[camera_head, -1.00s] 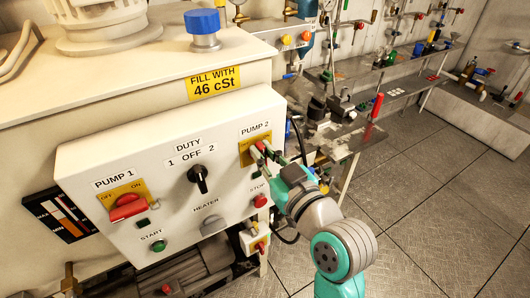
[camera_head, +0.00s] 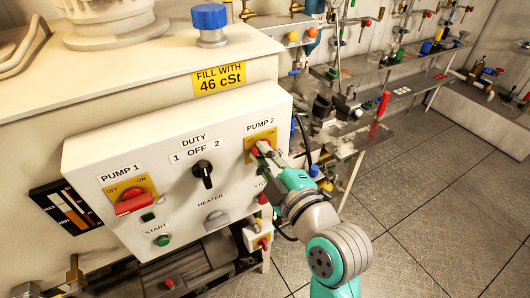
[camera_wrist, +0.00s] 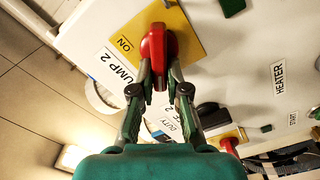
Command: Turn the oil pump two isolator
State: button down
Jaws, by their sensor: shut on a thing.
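The Pump 2 isolator is a red rotary handle (camera_head: 262,148) on a yellow plate (camera_head: 249,155) at the upper right of the white control panel. In the wrist view, the red handle (camera_wrist: 158,50) is at the top centre, on its yellow plate (camera_wrist: 187,27). The word ON shows on the plate; I cannot see OFF. My gripper (camera_wrist: 160,78) is shut on the handle's near end, one finger on each side. In the head view my gripper (camera_head: 265,157) covers part of the handle and plate, so the handle's exact angle is hard to tell there.
The Pump 1 isolator (camera_head: 133,202), the duty selector (camera_head: 203,174) and the heater knob (camera_head: 216,218) share the panel. The red stop button (camera_head: 262,198) sits just below my gripper. A metal bench (camera_head: 360,140) with valves stands to the right. The floor (camera_head: 420,200) at right is open.

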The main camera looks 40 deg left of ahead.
jog(key=n, duration=0.3)
jog(key=f+n, duration=0.1)
jog(key=n, duration=0.2)
jog(key=shift+s+n, duration=0.15)
jog(key=shift+n, duration=0.15)
jog(key=shift+f, duration=0.1)
dwell(0.3)
jog(key=c, duration=1.2)
grip_release()
jog(key=shift+o, duration=0.2)
jog(key=v, duration=1.2)
